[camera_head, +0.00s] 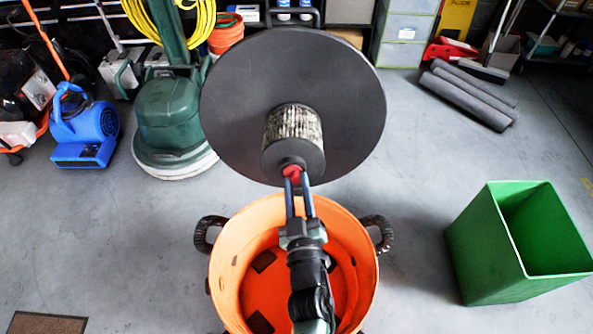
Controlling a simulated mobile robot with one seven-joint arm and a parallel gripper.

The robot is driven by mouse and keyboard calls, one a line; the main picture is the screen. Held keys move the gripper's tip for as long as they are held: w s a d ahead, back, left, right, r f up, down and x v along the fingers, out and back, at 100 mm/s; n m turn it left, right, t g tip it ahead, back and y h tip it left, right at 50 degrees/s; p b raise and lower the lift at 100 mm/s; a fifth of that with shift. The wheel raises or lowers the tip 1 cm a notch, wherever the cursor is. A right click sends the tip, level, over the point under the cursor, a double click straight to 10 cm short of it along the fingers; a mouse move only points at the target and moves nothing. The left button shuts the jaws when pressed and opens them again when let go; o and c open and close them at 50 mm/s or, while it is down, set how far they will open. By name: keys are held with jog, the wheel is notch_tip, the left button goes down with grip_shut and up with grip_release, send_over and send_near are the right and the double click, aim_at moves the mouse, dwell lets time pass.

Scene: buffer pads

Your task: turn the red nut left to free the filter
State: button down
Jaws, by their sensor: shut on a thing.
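The red nut (292,171) sits at the near end of the filter, partly hidden by my fingertips. The filter (293,124) is a pleated, dirty cream cylinder with a dark grey end cap (294,155). It stands out from the middle of a large dark round disc (240,90), which is tilted toward the camera. My gripper (294,182) reaches up from below, over the orange drum, with its two blue-grey fingers shut on the red nut. The far side of the filter is hidden.
An orange drum (226,265) with two dark side handles stands open below the disc. A green bin (482,255) stands at the right. A blue blower (88,130) and a green floor machine (170,112) are at the left. Grey rolls (468,100) lie at the back right.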

jog(key=shift+d+n+g+y+p, duration=0.1)
jog(key=shift+n+g+y+p, duration=0.35)
jog(key=shift+n+p, duration=1.75)
jog(key=shift+n+b, duration=0.3)
jog(key=shift+n, duration=0.1)
jog(key=c, duration=0.7)
grip_release()
jog(key=shift+o, duration=0.2)
jog(key=s+d+p, duration=0.1)
jog(key=s+d, duration=0.1)
jog(key=s, duration=1)
jog(key=shift+s+d, duration=0.15)
jog(key=shift+s, duration=0.2)
